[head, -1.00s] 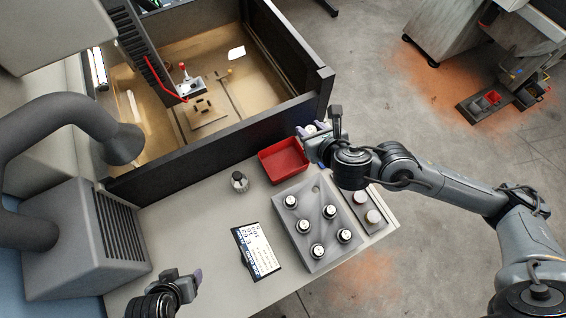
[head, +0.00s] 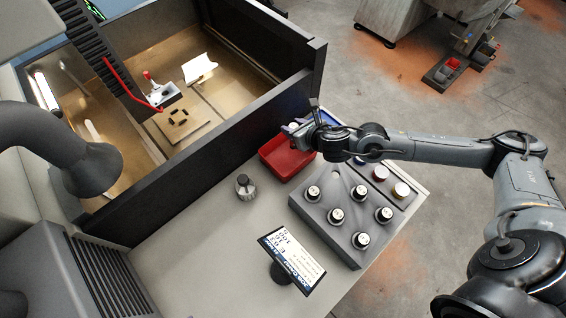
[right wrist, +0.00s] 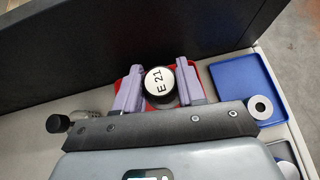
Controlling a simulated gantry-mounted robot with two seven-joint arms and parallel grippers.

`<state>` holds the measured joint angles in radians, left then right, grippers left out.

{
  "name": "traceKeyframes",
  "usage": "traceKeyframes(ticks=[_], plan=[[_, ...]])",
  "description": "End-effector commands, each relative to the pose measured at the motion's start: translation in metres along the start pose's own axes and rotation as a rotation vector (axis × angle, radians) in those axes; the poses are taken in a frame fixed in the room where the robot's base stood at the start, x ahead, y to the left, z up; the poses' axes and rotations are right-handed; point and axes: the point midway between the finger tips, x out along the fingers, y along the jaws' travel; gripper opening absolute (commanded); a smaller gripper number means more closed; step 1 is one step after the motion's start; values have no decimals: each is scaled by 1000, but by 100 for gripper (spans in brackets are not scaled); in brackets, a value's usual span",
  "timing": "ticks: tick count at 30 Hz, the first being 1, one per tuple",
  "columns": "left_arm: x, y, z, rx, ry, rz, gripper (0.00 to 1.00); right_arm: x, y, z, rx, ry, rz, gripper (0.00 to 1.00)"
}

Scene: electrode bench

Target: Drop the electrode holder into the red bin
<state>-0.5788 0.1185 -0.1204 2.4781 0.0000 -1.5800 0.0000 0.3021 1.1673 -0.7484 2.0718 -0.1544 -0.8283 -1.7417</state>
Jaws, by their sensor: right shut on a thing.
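The red bin (head: 272,163) stands on the bench against the dark enclosure wall. My right gripper (head: 296,129) is over the bin's far edge in the head view. In the right wrist view its two lilac fingers (right wrist: 158,90) are shut on the electrode holder (right wrist: 160,82), which has a round white top marked "E 21". Red parts of the bin (right wrist: 200,72) show behind the fingers and the holder. The holder's lower part is hidden, and its height above the bin is hard to tell. My left gripper is not in view.
A grey rack (head: 322,222) with several white-topped holders stands at the right. A blue tray (right wrist: 248,88) lies beside the bin. A grey-and-white piece (head: 245,187) and a tilted display (head: 291,262) are on the bench. The dark wall (head: 190,190) rises behind the bin.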

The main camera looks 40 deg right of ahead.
Motion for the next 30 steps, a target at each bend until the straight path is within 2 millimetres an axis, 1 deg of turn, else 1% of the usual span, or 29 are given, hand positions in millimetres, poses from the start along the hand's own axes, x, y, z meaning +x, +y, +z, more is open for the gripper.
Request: traceKeyframes(ticks=[1, 8, 21, 25, 30], plan=[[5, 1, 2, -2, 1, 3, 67, 3, -1, -4, 1, -2, 0, 0], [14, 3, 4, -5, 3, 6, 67, 10, -1, -14, 3, -3, 0, 0], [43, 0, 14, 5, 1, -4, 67, 33, 0, -49, 3, -2, 1, 0], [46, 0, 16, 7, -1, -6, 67, 36, 0, -53, 3, -2, 1, 0], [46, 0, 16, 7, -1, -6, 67, 37, 0, -54, 2, -3, 1, 0]])
